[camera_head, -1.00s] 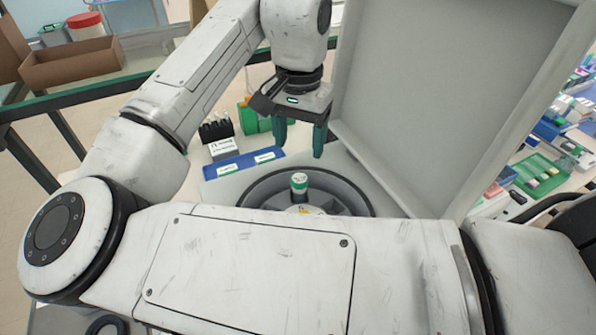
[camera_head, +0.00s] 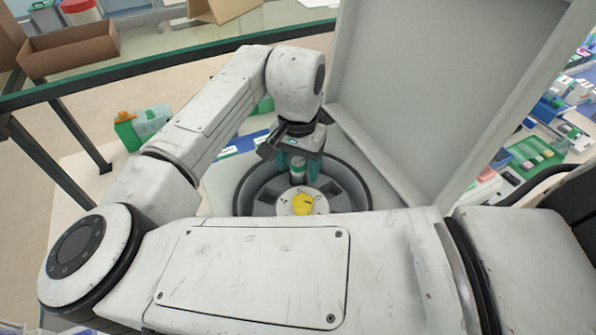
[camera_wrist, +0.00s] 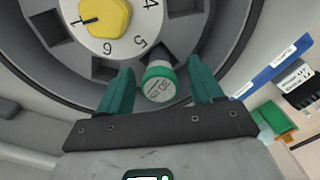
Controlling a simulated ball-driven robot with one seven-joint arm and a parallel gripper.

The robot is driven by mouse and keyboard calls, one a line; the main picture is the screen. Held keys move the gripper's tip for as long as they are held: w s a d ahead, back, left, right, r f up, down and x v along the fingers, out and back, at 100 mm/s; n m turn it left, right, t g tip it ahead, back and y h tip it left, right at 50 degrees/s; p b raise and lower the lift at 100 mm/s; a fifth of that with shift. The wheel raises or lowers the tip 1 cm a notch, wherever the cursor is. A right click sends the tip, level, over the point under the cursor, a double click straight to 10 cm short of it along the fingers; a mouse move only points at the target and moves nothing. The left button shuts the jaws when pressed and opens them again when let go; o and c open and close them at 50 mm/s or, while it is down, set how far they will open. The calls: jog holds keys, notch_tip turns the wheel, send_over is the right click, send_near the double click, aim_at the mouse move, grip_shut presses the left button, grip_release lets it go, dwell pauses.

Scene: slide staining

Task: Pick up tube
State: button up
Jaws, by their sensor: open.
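The tube (camera_wrist: 159,84) has a green-rimmed cap with a pale labelled top. It stands in a slot of the grey round rotor (camera_wrist: 184,53), by the number 5. My gripper (camera_wrist: 160,88) is open, with one green finger on each side of the tube cap. A small gap shows on both sides in the wrist view. In the head view, my gripper (camera_head: 294,162) is low over the back of the rotor, and the tube (camera_head: 298,171) shows partly between the fingers.
A yellow knob (camera_head: 303,204) sits at the rotor's centre. The raised grey lid (camera_head: 425,90) stands close to the right of my gripper. A blue rack (camera_wrist: 272,66) and a green box (camera_wrist: 273,117) lie beside the machine. Other rotor slots in view look empty.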

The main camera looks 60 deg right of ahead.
jog(key=shift+f, duration=0.1)
jog(key=shift+c, duration=0.2)
jog(key=c, duration=1.1)
